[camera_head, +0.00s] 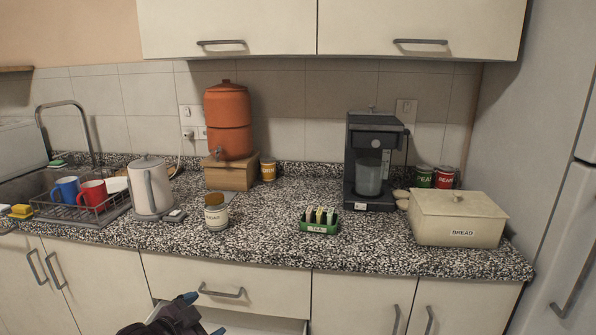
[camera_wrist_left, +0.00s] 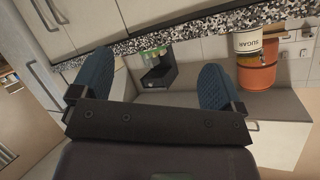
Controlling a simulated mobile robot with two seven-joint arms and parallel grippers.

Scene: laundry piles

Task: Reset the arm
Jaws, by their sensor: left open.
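My left gripper (camera_head: 204,314) shows at the bottom of the head view, in front of the drawer (camera_head: 225,284) under the counter. Its two blue fingers are apart, with nothing between them. In the left wrist view my left gripper (camera_wrist_left: 155,68) also shows open and empty, its blue fingers spread wide. That view is tilted so that the kitchen appears upside down. My right gripper is in neither view.
An open drawer (camera_head: 262,324) shows its pale inside beside my left gripper. The speckled counter (camera_head: 270,225) holds a sugar jar (camera_head: 216,212), tea box (camera_head: 320,222), kettle (camera_head: 150,188), coffee machine (camera_head: 373,160) and bread box (camera_head: 457,218).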

